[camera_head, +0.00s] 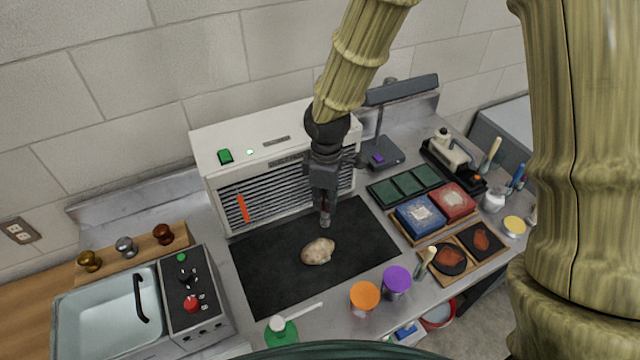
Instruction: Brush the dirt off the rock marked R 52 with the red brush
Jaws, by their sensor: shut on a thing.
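A pale tan rock (318,251) lies on the black mat (265,275), in front of the grey louvred unit. Any marking on it is too small to read. My gripper (324,205) points down just behind the rock, over the back part of the mat. It is shut on a slim thing with a dark reddish part and a greyish lower end (325,220), which looks like the red brush. Most of that thing is hidden by the fingers. Its lower end is close to the rock's far side; I cannot tell whether they touch.
The white louvred unit (215,165) stands behind the mat. A sink (105,325) and control box (195,300) are at left. An orange-lidded jar (364,296) and a purple-lidded jar (397,279) stand near the front. Trays of specimens (421,215) fill the right. The mat's left part is clear.

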